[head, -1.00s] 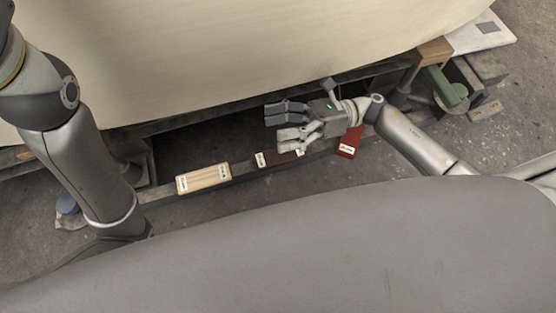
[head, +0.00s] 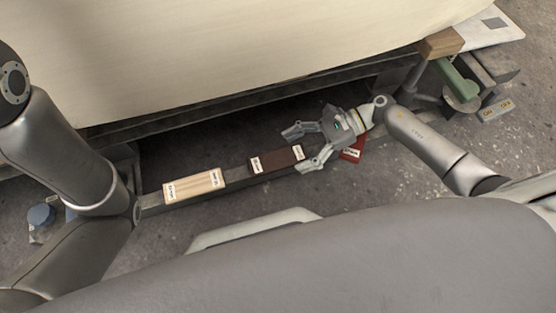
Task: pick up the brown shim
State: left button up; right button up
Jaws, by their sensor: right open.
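The brown shim (head: 276,161) is a dark brown block with white labels at both ends. It lies on a grey beam under the hull, near the middle of the head view. My right gripper (head: 301,150) is open at the shim's right end, with one finger behind it and the other in front near its right label. I cannot tell whether a finger touches the shim. My left gripper is not in view; only my left arm shows at the left.
A pale wood shim (head: 194,186) lies on the beam (head: 238,176) to the left. A red shim (head: 352,153) lies right of the brown one, partly behind my right gripper. The pale hull (head: 230,55) hangs low above. A green clamp (head: 455,80) stands at the right.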

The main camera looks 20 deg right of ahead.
aim_at(277, 159)
jog(key=b+x, duration=0.1)
jog(key=x, duration=0.2)
jog(key=shift+w+a+b, duration=0.1)
jog(key=shift+a+b, duration=0.1)
jog(key=shift+b, duration=0.2)
jog(key=shift+a, duration=0.25)
jog(key=shift+c, duration=0.2)
jog(key=c, duration=1.1)
jog(key=shift+r, duration=0.1)
